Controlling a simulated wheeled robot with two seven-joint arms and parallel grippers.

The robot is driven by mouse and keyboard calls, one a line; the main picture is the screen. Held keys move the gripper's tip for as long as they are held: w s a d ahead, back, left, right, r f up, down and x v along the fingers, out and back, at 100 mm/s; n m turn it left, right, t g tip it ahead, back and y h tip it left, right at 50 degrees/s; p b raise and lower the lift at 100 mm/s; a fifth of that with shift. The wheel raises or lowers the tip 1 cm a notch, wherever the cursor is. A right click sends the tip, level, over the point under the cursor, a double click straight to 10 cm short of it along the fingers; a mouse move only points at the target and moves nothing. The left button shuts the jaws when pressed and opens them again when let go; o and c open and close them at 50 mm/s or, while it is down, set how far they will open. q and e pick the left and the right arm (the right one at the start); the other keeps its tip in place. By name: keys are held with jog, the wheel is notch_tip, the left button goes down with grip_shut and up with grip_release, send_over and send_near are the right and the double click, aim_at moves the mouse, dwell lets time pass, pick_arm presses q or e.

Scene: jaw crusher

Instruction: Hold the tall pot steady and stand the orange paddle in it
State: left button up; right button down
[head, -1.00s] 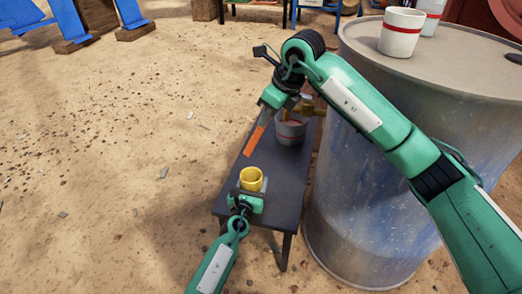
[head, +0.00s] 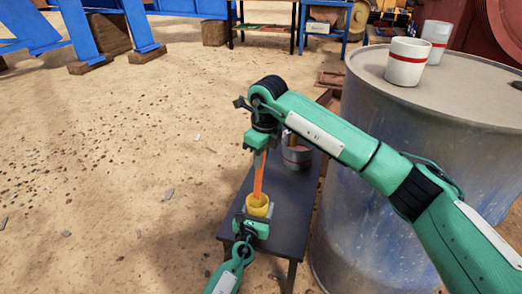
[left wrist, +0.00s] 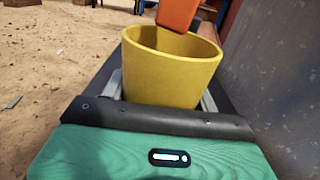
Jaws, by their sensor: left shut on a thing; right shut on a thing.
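The yellow pot (head: 257,208) stands upright at the near end of a dark narrow bench. My left gripper (head: 254,216) is shut on it, with a finger on each side in the left wrist view, where the pot (left wrist: 172,72) fills the middle. My right gripper (head: 260,158) is shut on the upper part of the orange paddle (head: 259,180), which hangs nearly upright above the pot. In the left wrist view the paddle's lower end (left wrist: 178,14) overlaps the pot's mouth near the far rim. I cannot tell whether it is below the rim.
A grey pot with a red band (head: 297,157) stands farther back on the dark bench (head: 291,200), partly behind my right arm. A large blue-grey drum (head: 365,215) stands close on the right, with white red-banded cups (head: 406,62) on top. Sandy ground on the left is open.

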aim_at(261, 181)
jog(key=shift+f, duration=4.45)
jog(key=c, duration=1.3)
grip_release()
jog(key=shift+c, duration=0.2)
jog(key=shift+r, duration=0.1)
jog(key=r, duration=0.8)
jog(key=s+d+r, duration=0.1)
jog(key=r, duration=0.2)
jog(key=shift+r, duration=0.4)
